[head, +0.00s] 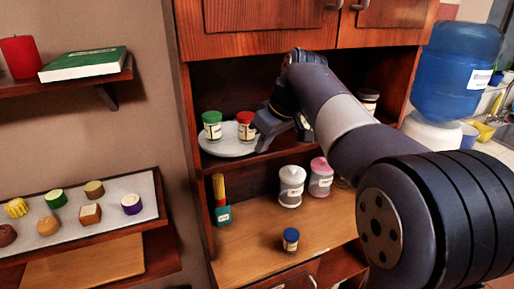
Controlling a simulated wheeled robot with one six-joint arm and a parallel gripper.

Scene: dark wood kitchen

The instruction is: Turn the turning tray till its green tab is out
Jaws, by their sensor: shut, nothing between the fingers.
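The turning tray (225,149) is a pale round disc on the middle shelf of the cabinet. A jar with a green lid (212,127) and a jar with a red lid (245,127) stand upright on it. I cannot make out a green tab on the part of the rim that shows. The tray's right side is hidden behind my gripper. My gripper (264,133) is shut and empty at the tray's right side, close to the red-lidded jar. I cannot tell whether it touches the tray.
Another jar (368,101) is behind my arm. Cabinet doors (260,14) hang above.

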